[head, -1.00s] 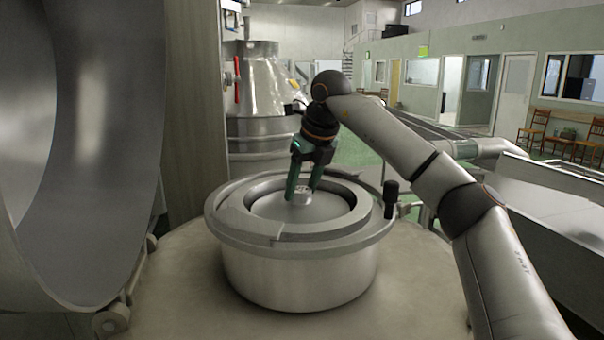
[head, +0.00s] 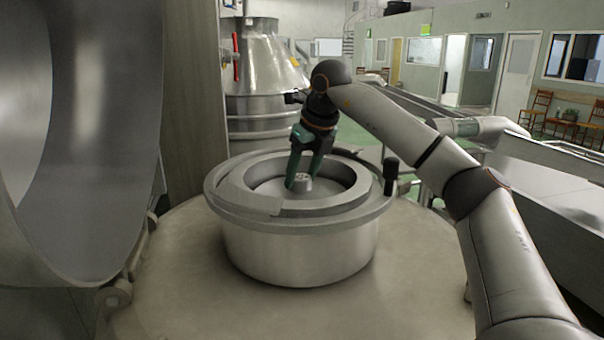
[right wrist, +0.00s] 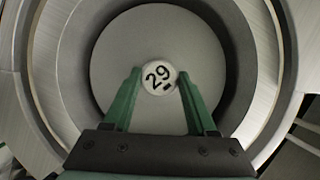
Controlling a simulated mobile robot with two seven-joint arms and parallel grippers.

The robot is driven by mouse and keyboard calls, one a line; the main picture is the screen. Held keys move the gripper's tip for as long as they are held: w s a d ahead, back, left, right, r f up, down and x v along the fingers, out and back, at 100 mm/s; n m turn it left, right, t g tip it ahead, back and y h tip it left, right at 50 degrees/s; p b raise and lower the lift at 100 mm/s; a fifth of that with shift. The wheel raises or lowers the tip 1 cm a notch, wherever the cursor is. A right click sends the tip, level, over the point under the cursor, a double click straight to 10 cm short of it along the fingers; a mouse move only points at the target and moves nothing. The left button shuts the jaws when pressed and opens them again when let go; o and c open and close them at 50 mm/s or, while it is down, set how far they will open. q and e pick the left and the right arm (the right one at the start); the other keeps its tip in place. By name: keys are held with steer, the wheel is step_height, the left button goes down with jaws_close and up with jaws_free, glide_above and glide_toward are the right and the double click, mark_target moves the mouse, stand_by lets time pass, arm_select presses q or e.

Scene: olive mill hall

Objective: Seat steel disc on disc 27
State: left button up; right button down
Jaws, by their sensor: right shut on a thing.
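My right gripper (head: 303,178) is shut on the small round knob at the middle of a flat steel disc (head: 272,189). In the right wrist view the gripper (right wrist: 160,90) has its two green fingers on either side of the knob (right wrist: 158,77), which reads 29. The disc (right wrist: 125,50) lies level inside a round steel rim (head: 240,200), with a dark gap around it. Whatever is under the disc is hidden, so I cannot tell whether it rests on anything. No number 27 shows. My left gripper is out of view.
The round steel vessel (head: 300,250) stands on a broad pale top (head: 190,290). A black knob (head: 391,168) stands up at the rim's right. A large open metal drum (head: 100,130) fills the left. A conical steel tank (head: 265,75) stands behind.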

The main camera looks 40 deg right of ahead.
steer(key=shift+f, duration=0.3)
steer(key=shift+c, duration=1.7)
jaws_free()
steer(key=shift+o, duration=1.1)
steer(key=shift+f, duration=0.15)
steer(key=v, duration=1.2)
steer(key=shift+s+r, duration=0.15)
steer(key=shift+r, duration=0.2)
steer(key=shift+a+f, duration=0.1)
